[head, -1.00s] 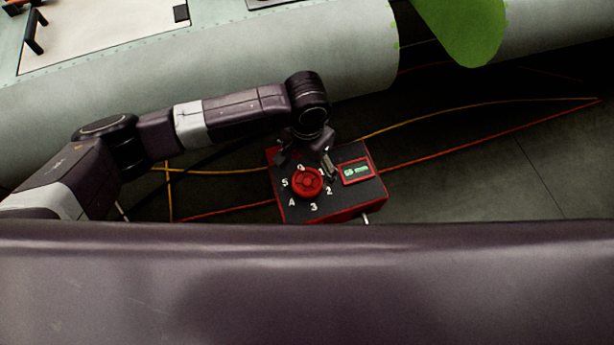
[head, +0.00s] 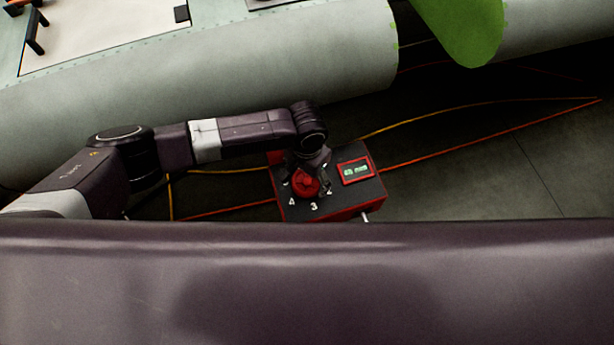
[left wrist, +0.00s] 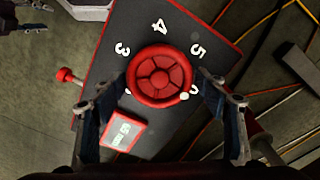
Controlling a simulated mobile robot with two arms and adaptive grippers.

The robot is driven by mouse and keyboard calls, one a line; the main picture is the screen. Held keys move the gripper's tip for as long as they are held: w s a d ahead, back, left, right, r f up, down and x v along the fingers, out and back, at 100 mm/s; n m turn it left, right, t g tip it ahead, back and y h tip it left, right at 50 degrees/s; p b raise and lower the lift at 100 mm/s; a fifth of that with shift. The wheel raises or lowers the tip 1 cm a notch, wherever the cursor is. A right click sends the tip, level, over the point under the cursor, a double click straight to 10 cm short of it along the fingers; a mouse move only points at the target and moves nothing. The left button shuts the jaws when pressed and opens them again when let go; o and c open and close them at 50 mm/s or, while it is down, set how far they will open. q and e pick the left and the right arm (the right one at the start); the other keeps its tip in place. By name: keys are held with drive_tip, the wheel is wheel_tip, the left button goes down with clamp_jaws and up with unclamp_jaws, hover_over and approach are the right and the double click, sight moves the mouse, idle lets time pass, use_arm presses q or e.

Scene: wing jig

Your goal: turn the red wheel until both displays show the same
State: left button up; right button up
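The red wheel (head: 306,183) sits on top of a dark box with red edges (head: 345,205), with white numbers around it. In the left wrist view the wheel (left wrist: 159,76) lies between the two fingers of my left gripper (left wrist: 165,100). The fingers stand apart on either side of it, and whether they touch its rim is unclear. In the head view my left gripper (head: 308,165) is over the wheel and hides the upper numbers. A small display (head: 356,170) with green digits is on the box, right of the wheel; its reading is hard to make out. No second display is clearly visible.
Orange and red cables (head: 480,140) run over the dark floor around the box. The pale wing (head: 250,80) lies behind the arm, with a green part (head: 465,30) at upper right. A red knob (left wrist: 66,75) sticks out from the box's side.

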use_arm(q)
drive_tip(key=c, duration=0.7)
drive_tip(key=shift+m, duration=0.3)
